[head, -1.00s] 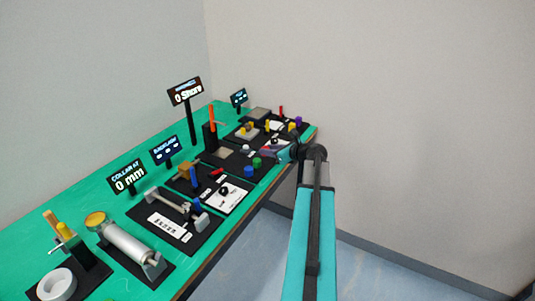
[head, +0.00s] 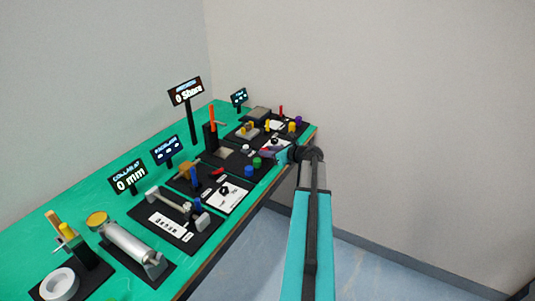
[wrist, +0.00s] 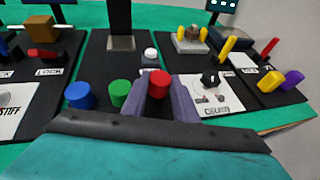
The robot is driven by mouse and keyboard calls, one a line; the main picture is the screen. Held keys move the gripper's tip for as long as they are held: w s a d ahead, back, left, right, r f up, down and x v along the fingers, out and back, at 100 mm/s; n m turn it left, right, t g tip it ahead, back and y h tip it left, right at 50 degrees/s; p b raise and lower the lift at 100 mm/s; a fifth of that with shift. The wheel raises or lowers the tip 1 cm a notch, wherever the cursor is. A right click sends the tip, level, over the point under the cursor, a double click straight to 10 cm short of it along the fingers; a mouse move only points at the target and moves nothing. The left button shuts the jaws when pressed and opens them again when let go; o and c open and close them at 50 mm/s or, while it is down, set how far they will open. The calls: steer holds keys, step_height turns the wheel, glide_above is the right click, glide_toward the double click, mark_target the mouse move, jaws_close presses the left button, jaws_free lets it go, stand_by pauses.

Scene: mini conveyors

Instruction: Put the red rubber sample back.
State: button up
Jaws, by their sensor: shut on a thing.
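The red rubber sample (wrist: 158,84) is a short red cylinder between the two grey-purple fingers of my gripper (wrist: 161,98) in the wrist view. My gripper is shut on it. The green sample (wrist: 119,92) and the blue sample (wrist: 79,95) stand in a row to its left on a black base plate (wrist: 93,60). I cannot tell whether the red sample's underside touches the plate. In the head view my gripper (head: 270,149) is at the bench's right edge, beside the green sample (head: 257,162) and the blue sample (head: 248,171).
A white button (wrist: 150,54) and a dark post (wrist: 120,25) stand behind the samples. A dial panel (wrist: 212,92) is close on the right, with yellow and purple pieces (wrist: 292,80) beyond. The display (head: 186,92) reads 0 Shore. Other stations fill the green bench (head: 85,183).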

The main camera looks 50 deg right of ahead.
steer(key=shift+f, duration=0.65)
steer(key=shift+f, duration=0.1)
steer(key=o, duration=1.1)
steer(key=shift+o, duration=0.2)
steer(key=b+v, duration=0.1)
steer(key=v, duration=1.1)
steer(key=shift+b, duration=0.4)
